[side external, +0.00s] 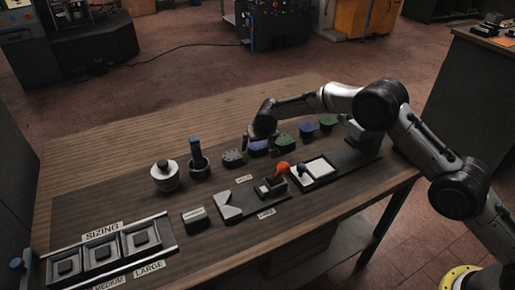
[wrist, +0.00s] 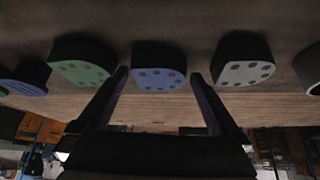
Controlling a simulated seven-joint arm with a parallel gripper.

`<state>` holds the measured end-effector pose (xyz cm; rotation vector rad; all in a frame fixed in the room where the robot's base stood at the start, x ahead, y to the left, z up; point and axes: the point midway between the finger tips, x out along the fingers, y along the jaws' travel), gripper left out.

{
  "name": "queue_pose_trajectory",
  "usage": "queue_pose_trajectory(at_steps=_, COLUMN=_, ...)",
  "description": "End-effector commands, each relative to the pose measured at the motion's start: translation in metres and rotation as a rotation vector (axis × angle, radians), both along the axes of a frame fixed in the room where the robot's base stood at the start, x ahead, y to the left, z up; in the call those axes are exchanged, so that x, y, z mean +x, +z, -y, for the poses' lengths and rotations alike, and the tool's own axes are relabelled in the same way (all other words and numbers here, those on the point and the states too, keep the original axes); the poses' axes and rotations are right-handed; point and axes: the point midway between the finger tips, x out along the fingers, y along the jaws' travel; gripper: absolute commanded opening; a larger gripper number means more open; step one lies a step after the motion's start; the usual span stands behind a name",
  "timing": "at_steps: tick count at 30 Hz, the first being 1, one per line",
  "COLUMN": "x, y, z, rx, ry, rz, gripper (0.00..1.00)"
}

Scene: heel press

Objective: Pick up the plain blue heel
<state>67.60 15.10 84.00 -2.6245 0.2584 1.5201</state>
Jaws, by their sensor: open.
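A row of heels stands on the bench. In the wrist view, a blue heel with dark dots (wrist: 160,80) lies between my open fingers, beyond their tips. A second blue heel (wrist: 22,82) is at the left edge, partly cut off; it shows dark streaks rather than round dots, and I cannot tell if it is plain. In the side view, one blue heel (side external: 257,149) is partly hidden below my gripper (side external: 262,142), and another blue heel (side external: 307,130) stands farther right. My gripper (wrist: 158,76) is open and empty.
A dotted green heel (wrist: 80,72) and a dotted grey heel (wrist: 243,72) flank the dotted blue one. Another green heel (side external: 328,121) stands at the row's right.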

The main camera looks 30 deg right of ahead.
Motion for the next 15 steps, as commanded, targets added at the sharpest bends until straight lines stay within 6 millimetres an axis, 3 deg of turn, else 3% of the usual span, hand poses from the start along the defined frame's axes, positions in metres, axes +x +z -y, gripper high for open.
queue_pose_trajectory(at_steps=5, x=0.0002, y=0.0005, z=0.0001, rx=0.0, ry=-0.001, rz=0.001, gripper=0.98)
queue_pose_trajectory(at_steps=15, x=-0.0001, y=0.0003, z=0.0, rx=0.0, ry=-0.001, rz=0.0, gripper=0.37)
